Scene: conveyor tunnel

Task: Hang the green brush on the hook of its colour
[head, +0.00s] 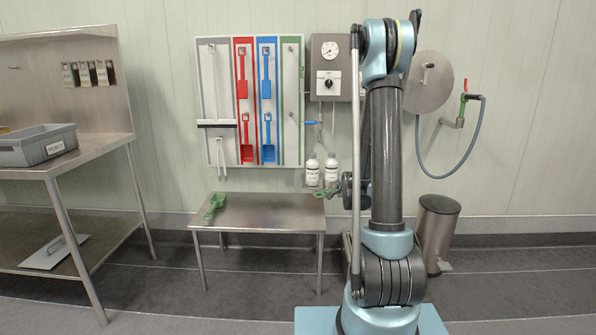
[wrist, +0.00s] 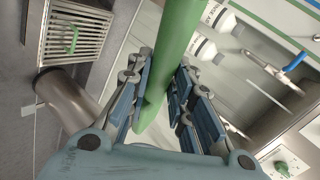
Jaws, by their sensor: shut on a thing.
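My gripper (wrist: 158,95) is shut on a long green handle (wrist: 178,35), which I take to be the green brush; its head is out of the wrist view. In the head view the gripper end is small beside my arm, with a bit of green (head: 328,191) at it, in front of the bottles and above the table's right end. The wall board has a green-edged strip (head: 291,85) at its right, with a peg near its top (head: 291,48) and another lower down; nothing hangs there. Another green tool (head: 214,206), scoop-like, lies on the table's left end.
The steel table (head: 262,212) is otherwise clear. Red (head: 242,75) and blue (head: 266,75) tools hang left of the green strip. A control box (head: 328,75), a blue-handled tap (head: 312,123) and white bottles (head: 312,170) are to its right. A bin (head: 437,225) stands right.

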